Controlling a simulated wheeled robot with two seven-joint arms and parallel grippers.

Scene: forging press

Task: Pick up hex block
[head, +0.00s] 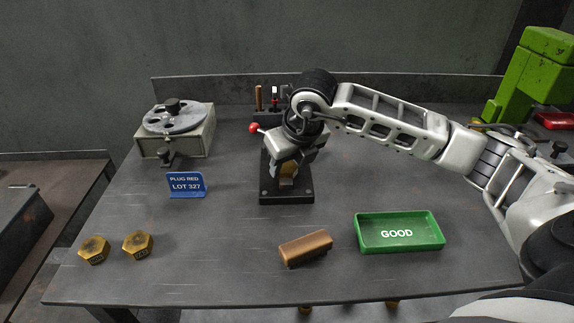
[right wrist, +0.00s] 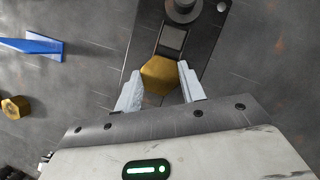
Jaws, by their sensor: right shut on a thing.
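My right gripper (head: 287,165) reaches over a dark fixture base (head: 287,194) in the middle of the table. It is shut on a brass hex block (right wrist: 158,75), which sits between the two fingers in the right wrist view. In the head view the arm mostly hides this block (head: 288,172). I cannot tell whether the block touches the base. Two more brass hex blocks, one on the left (head: 94,249) and one to its right (head: 138,244), lie at the table's front left. My left gripper is not in view.
A green GOOD tray (head: 358,240) lies at right front, with a brown brush-like block (head: 305,247) left of it. A blue sign (head: 187,185) reads PLUG RED LOT 327. A round-topped device (head: 175,140) stands back left; a green machine (head: 535,80) stands back right.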

